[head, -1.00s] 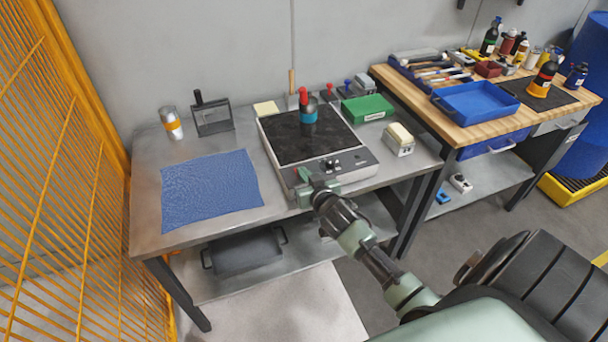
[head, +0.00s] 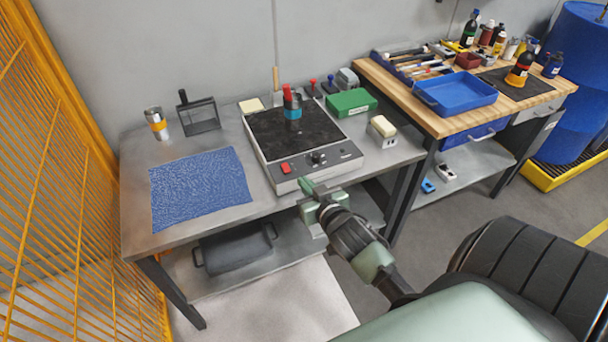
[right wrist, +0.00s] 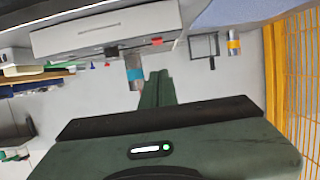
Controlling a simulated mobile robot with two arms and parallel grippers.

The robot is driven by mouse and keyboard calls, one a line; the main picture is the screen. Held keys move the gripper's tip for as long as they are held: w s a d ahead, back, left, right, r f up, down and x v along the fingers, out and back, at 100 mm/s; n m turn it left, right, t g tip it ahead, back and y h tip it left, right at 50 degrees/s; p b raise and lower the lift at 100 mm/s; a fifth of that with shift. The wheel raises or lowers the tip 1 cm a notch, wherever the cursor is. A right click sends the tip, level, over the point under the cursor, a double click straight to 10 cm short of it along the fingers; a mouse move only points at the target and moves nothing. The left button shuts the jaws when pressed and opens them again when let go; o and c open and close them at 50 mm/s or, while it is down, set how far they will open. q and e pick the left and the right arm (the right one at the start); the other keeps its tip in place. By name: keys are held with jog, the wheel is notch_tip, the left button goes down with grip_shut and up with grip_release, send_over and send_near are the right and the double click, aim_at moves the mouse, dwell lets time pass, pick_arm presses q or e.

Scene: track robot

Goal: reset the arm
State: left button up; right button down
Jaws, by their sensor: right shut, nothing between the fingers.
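My right arm reaches in from the lower right in the head view. Its green gripper (head: 306,188) is in front of the metal table's (head: 205,228) front edge, just below the hot plate's (head: 317,168) control panel. In the right wrist view the picture is upside down, and the gripper fingers (right wrist: 156,88) lie together with nothing between them. My left gripper is not in view.
On the hot plate stands a dark container with a blue band (head: 292,110). A blue cloth (head: 200,188) lies on the left of the table. A yellow mesh fence (head: 65,180) borders the left. A wooden bench (head: 420,118) with a blue tray (head: 455,95) stands right.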

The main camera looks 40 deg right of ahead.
dwell(0.3)
jog(key=s+a+f+n+g+y, duration=0.15)
jog(key=s+f, duration=0.25)
jog(key=f, duration=0.6)
jog(key=s+a+f+g, duration=0.2)
jog(key=s+f+g, duration=0.15)
jog(key=f, duration=0.75)
jog(key=s+a+f+n+g+y, duration=0.15)
jog(key=s+f, duration=0.35)
jog(key=f, duration=0.5)
jog(key=s+a+f+g, duration=0.2)
jog(key=s+f, duration=0.4)
jog(key=s, duration=0.4)
jog(key=s+a+f+n+g, duration=0.1)
jog(key=s+a+f+g, duration=0.1)
jog(key=s+f, duration=0.3)
jog(key=s+a+f+n+g, duration=0.1)
jog(key=s+f, duration=0.5)
jog(key=s, duration=0.8)
jog(key=shift+s+a+f+g, duration=0.35)
jog(key=shift+a+g, duration=0.5)
jog(key=shift+a, duration=0.2)
